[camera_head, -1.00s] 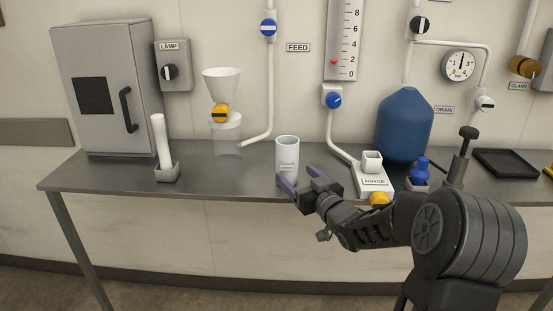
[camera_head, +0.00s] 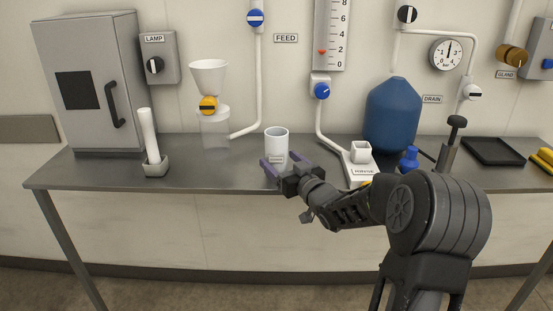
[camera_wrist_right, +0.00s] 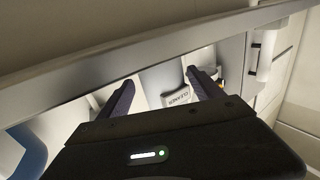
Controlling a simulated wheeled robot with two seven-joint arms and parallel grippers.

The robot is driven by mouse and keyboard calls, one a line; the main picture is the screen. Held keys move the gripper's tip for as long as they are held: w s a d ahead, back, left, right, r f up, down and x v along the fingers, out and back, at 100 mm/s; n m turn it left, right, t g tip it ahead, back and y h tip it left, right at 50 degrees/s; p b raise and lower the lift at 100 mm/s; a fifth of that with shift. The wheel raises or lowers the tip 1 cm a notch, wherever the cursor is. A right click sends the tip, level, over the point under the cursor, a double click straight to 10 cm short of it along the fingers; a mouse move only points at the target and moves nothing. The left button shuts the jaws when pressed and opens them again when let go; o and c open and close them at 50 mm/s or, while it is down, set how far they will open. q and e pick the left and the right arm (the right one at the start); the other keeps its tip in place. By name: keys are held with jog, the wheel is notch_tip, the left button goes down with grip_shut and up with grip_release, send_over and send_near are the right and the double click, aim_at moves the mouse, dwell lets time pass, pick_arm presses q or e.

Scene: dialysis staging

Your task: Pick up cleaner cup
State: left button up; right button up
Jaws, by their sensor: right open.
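The cleaner cup (camera_head: 277,139) is a white, open-topped cylinder with a small label, standing upright on the steel bench near its front edge. My right gripper (camera_head: 283,161) is at the front of the cup, open and empty, with its two purple-grey fingers pointing toward it. In the right wrist view, the cup (camera_wrist_right: 168,96) with its label shows between the open fingers of the right gripper (camera_wrist_right: 160,82). Whether the fingers touch it I cannot tell. My left gripper is not in view.
A white funnel (camera_head: 209,76) stands behind left. A white rinse block (camera_head: 364,174) and a blue tank (camera_head: 393,115) stand to the right. A white rod in a holder (camera_head: 156,168) stands further left.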

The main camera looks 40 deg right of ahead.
aim_at(271, 154)
jog(key=w, duration=0.5)
jog(key=shift+w+d, duration=0.1)
jog(key=shift+d, duration=0.05)
jog(key=shift+c, duration=0.4)
grip_shut()
dwell(0.7)
